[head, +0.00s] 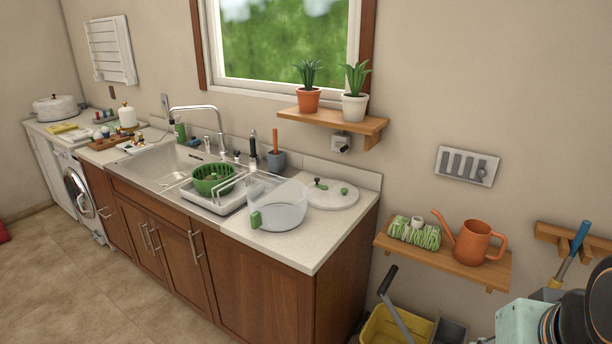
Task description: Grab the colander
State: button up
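My gripper is not in view.
A clear bowl with a green handle (284,211) stands right of the rack, with a white round lid (333,196) behind it. A tall faucet (205,107) rises behind the sink (150,163). The counter's front right corner is bare. Dark round objects crowd the lower right.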

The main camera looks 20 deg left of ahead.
aim_at(205, 177)
jog(key=u, duration=1.45)
jog(key=i+z, duration=0.1)
jog(key=z, duration=0.5)
jog(key=i+j+z, duration=0.45)
jog(key=j+z, duration=0.15)
jog(key=i+j+z, duration=0.1)
jog(key=j, duration=0.25)
jog(key=i+j+z, duration=0.1)
jog(key=i+j, duration=0.15)
jog(key=i+j+z, duration=0.1)
jog(key=j, duration=0.35)
jog(key=i+j+z, duration=0.1)
jog(key=j, duration=0.3)
jog(key=i+j, duration=0.15)
jog(key=j, duration=0.2)
jog(key=i+j, duration=0.15)
jog(key=j, duration=0.25)
jog(key=i+j, duration=0.1)
jog(key=j, duration=0.25)
jog(key=i+j, duration=0.15)
jog(key=j, duration=0.25)
